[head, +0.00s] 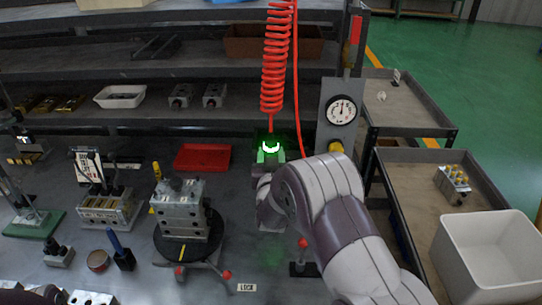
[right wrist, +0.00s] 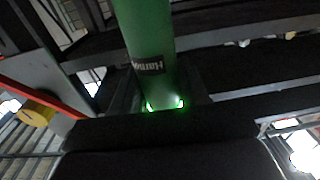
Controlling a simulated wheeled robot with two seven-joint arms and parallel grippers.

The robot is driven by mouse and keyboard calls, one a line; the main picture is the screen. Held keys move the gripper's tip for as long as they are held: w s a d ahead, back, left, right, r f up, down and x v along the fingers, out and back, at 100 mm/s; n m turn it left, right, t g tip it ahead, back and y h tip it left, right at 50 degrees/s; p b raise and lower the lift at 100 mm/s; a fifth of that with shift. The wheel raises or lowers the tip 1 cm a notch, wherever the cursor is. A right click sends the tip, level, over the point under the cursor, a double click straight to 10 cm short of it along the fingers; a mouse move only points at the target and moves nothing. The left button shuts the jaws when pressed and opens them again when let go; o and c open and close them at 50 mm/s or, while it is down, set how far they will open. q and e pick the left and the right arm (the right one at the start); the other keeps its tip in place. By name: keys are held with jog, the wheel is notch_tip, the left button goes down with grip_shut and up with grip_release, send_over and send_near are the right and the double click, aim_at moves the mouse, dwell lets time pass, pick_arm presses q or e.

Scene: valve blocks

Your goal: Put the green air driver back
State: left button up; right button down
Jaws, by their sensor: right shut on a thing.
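The green air driver (head: 271,149) is at the centre of the head view, at the lower end of the red coiled hose (head: 274,60). A bright green light glows on it. My right gripper (head: 268,166) is shut on the driver, and my arm and hand hide much of it. In the right wrist view the driver (right wrist: 145,40) is a green cylinder with a dark label, and green light glows at its lower end near the dark gripper. My left gripper is not in view.
A gauge post (head: 336,120) stands just right of the driver. A red tray (head: 203,157) lies to the left. A valve block (head: 181,210) sits on a round dark turntable (head: 160,244). A white bin (head: 487,262) and carts are at the right.

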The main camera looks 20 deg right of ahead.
jog(key=shift+f+b, duration=1.05)
jog(key=shift+f, duration=0.05)
jog(key=c, duration=0.5)
grip_release()
jog(key=shift+f, duration=0.15)
jog(key=v, duration=1.2)
jog(key=shift+s+a+b, duration=0.1)
jog(key=shift+s+b, duration=0.25)
